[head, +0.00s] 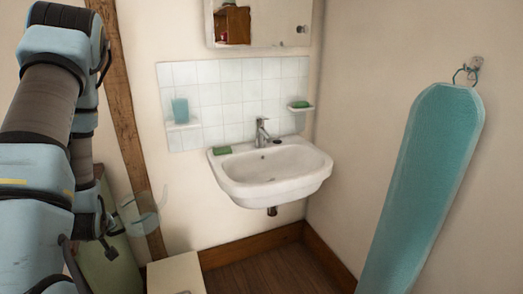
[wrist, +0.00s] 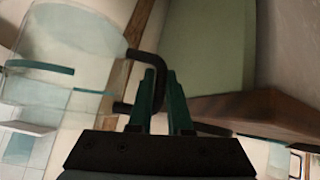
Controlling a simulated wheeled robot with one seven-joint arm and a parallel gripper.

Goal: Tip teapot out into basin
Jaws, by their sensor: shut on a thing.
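A clear glass teapot (head: 141,212) hangs in the air left of the basin in the head view. In the wrist view the teapot (wrist: 85,48) fills the upper left, with its black handle (wrist: 125,107) towards my fingers. My gripper (wrist: 164,78) is shut on that handle. What the teapot holds and its exact tilt are hard to tell. The white basin (head: 270,187) is fixed to the wall, to the right of the teapot and apart from it. Its bowl is open at the top, below a chrome tap (head: 262,133).
A green soap (head: 222,150) lies on the basin's left rim. A teal cup (head: 180,110) stands on a small wall shelf. A teal ironing board (head: 425,185) hangs at right. A pale cabinet top (head: 175,275) is below. A wooden post (head: 128,110) stands behind my arm.

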